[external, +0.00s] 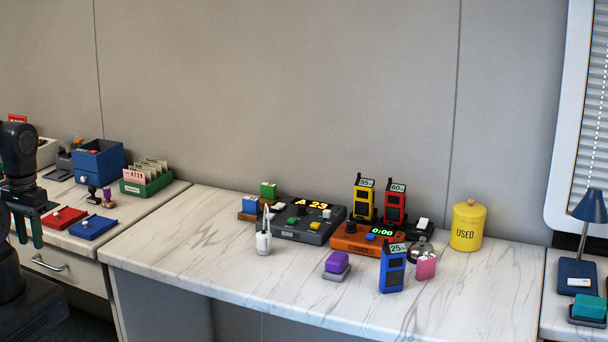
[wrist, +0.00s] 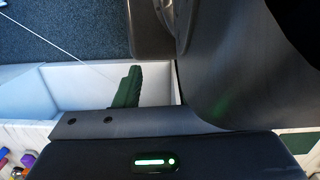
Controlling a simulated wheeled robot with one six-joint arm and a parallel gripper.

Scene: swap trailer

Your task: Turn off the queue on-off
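The queue console (external: 312,232) is a dark grey box in the middle of the marble counter. Its lit display reads "A 23" in yellow. A dark knob, a green button, a yellow button and white parts show on its top; which is the on-off is too small to tell. My gripper (external: 29,238) hangs at the far left edge, well away from the console. Its two dark green fingers point down with a gap between them, empty. In the wrist view a green finger (wrist: 127,88) shows, and the console is not visible.
An orange timer (external: 352,245) reading "0:00" adjoins the console on the right. Yellow, red and blue (external: 392,272) radios stand nearby. A purple-topped stamp (external: 337,263) lies in front. The counter's left front is clear.

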